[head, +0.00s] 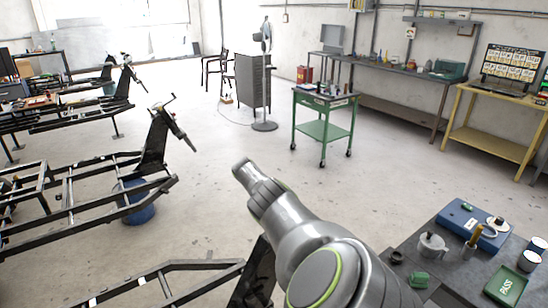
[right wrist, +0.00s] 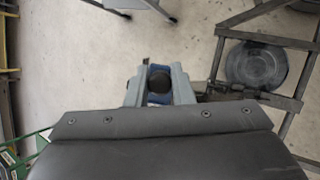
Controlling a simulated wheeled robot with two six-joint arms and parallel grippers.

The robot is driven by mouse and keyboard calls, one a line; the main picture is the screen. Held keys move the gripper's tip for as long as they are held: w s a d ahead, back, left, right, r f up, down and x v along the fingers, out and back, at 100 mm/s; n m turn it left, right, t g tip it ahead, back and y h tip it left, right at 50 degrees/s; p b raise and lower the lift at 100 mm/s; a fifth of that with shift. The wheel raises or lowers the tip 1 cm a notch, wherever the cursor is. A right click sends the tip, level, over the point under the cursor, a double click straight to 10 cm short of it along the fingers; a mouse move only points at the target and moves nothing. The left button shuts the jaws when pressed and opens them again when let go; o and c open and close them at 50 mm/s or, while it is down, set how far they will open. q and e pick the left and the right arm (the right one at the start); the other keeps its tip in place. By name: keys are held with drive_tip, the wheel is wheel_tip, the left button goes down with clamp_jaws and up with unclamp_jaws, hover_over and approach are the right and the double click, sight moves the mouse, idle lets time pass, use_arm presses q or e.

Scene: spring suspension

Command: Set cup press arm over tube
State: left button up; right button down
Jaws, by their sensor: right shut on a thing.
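My right gripper (right wrist: 158,90) shows in the right wrist view as two pale grey-blue fingers. It is shut on a dark, round-ended thing (right wrist: 159,81) with blue around it; I cannot tell what this thing is. In the head view my right arm reaches up and left from the bottom, away from the work table, and its fingers cannot be made out. On the work table a blue fixture (head: 462,222) carries a brass-coloured upright piece (head: 474,236), possibly the tube, and a pale ring-shaped part. A grey-white lidded pot (head: 432,246) stands beside it. I cannot tell which part is the press arm. My left gripper is not in view.
The dark work table (head: 440,218) at lower right also holds a green PASS tray (head: 507,287), a green block (head: 418,280) and white-topped cups (head: 529,261). Black metal frames (head: 90,220) stand at left with a blue drum (head: 138,212). A green cart (head: 325,131) stands behind; open floor lies between.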

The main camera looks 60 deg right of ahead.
drive_tip(key=shift+d+r, duration=0.2)
drive_tip(key=shift+d, duration=0.05)
drive_tip(key=c, duration=1.6)
unclamp_jaws()
drive_tip(key=o, duration=0.3)
drive_tip(key=shift+f, duration=0.15)
drive_tip(key=shift+o, duration=0.2)
drive_tip(key=b+v, duration=0.6)
drive_tip(key=v, duration=1.1)
drive_tip(key=shift+w+a, duration=0.1)
drive_tip(key=shift+w, duration=0.05)
